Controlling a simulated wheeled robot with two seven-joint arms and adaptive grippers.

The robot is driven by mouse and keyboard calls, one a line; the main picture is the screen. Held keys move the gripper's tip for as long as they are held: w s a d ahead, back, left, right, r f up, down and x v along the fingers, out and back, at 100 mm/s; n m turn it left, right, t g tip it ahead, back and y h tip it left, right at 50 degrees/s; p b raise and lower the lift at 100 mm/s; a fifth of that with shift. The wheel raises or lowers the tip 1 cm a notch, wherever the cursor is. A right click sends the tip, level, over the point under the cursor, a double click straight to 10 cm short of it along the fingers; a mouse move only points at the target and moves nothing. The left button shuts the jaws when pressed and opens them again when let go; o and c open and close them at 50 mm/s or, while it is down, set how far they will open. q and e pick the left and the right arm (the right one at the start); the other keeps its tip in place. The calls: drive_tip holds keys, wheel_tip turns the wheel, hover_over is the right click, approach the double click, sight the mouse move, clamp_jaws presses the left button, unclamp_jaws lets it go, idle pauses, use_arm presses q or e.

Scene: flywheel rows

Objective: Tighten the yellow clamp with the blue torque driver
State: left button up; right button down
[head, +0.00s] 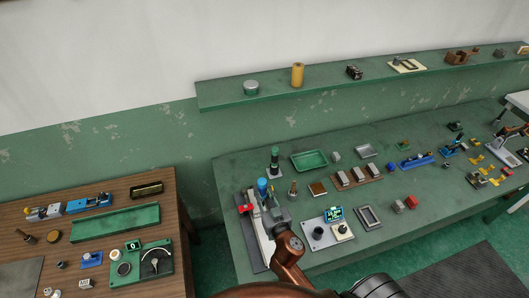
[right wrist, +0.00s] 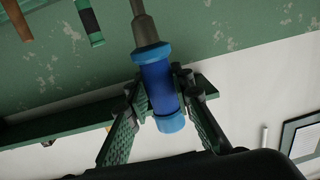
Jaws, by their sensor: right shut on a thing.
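The blue torque driver (right wrist: 158,85) has a blue handle, a grey collar and a thin grey shaft. In the right wrist view it sits between the two fingers of my right gripper (right wrist: 166,88), which is shut on its handle. In the head view the blue driver top (head: 262,187) shows above my right gripper (head: 264,201), over the left end of the green bench. Small yellow parts (head: 477,160) lie at the bench's right side, far from this gripper; I cannot tell which is the yellow clamp. My left gripper is out of view.
A grey fixture with a red block (head: 246,209) stands just left of my right gripper. A green-topped post (head: 274,160) and a small upright peg (head: 293,190) are close by. A green tray (head: 309,160) lies behind. A wooden table (head: 190,273) stands left, across a gap.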

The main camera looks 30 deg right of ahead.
use_arm(q)
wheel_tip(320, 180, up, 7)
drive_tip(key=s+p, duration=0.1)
drive_tip(key=p, duration=0.4)
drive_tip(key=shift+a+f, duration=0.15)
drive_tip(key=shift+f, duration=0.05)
use_arm(e)
drive_tip(key=w+d+r+m+g+h, duration=0.1)
drive_tip(key=w+d+r, duration=0.3)
drive_tip(key=w+d, duration=0.3)
drive_tip(key=shift+w+r+h, duration=0.15)
drive_tip(key=shift+w+h, duration=0.15)
drive_tip(key=shift+w, duration=0.5)
use_arm(q)
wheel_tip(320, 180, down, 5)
drive_tip(key=b, duration=0.5)
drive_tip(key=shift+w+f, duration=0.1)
use_arm(e)
wheel_tip(320, 180, down, 6)
drive_tip(key=shift+r, duration=0.1)
